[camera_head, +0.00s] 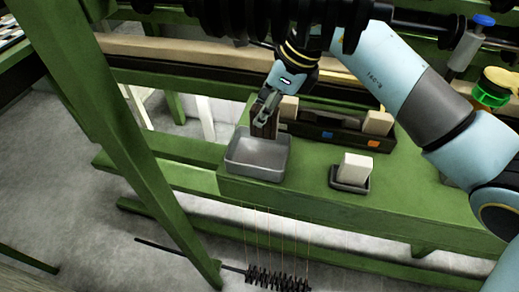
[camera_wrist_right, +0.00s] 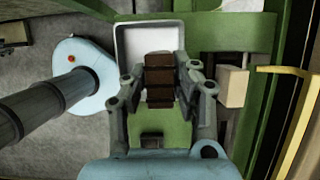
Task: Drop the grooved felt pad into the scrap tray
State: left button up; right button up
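The grooved felt pad is dark brown with ridges across it and sits between the fingers of my right gripper (camera_head: 265,122). The pad (camera_wrist_right: 159,78) shows best in the right wrist view, with a finger of the right gripper (camera_wrist_right: 160,72) against each side. The gripper is shut on it. The scrap tray (camera_head: 254,172) is a grey, square, open tray on the green bench, and its visible floor is bare. The pad is held up at the tray's far side. In the wrist view the pad overlaps the pale tray (camera_wrist_right: 128,50). My left gripper is not in view.
A small dark dish (camera_head: 337,182) with a white block (camera_head: 354,168) stands right of the tray. A dark long box (camera_head: 325,130) with pale blocks lies behind. A green jar (camera_head: 490,92) stands at far right. A green post (camera_head: 110,130) crosses the left.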

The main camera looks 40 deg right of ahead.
jog(key=o, duration=0.5)
jog(key=shift+o, duration=0.2)
jog(key=shift+r, duration=0.1)
jog(key=v, duration=1.1)
jog(key=shift+s+r, duration=0.15)
jog(key=shift+r, duration=0.2)
jog(key=shift+s+f, duration=0.1)
